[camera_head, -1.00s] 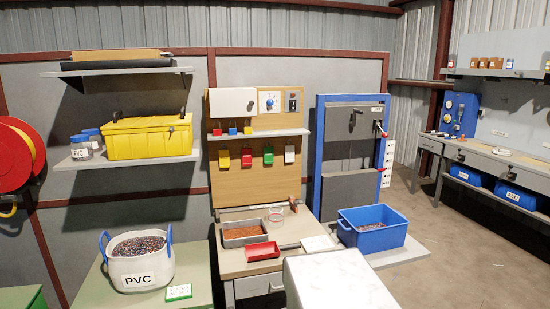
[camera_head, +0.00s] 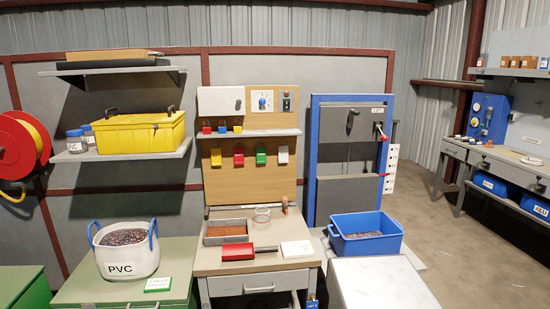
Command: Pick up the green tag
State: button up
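The green tag (camera_head: 261,155) hangs on the wooden backboard (camera_head: 250,184) above the middle workbench, under a narrow shelf. It is in a row between a red tag (camera_head: 239,156) on its left and a white tag (camera_head: 283,154) on its right. A yellow tag (camera_head: 216,157) hangs at the left end of the row. The green tag is in plain sight, with nothing in front of it. My gripper is not in view.
The workbench (camera_head: 210,268) below holds a grey tray (camera_head: 228,231), a red scoop (camera_head: 238,253) and a white sheet (camera_head: 297,249). Small padlocks (camera_head: 222,127) stand on the narrow shelf (camera_head: 270,133). A blue bin (camera_head: 366,243) is to the right. A pale block (camera_head: 380,285) fills the lower foreground.

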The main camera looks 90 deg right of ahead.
aim_at(260, 150)
jog(key=u, duration=0.25)
jog(key=k, duration=0.45)
jog(key=z, duration=1.8)
jog(key=i, duration=0.95)
jog(key=z, duration=0.1)
jog(key=k, duration=0.45)
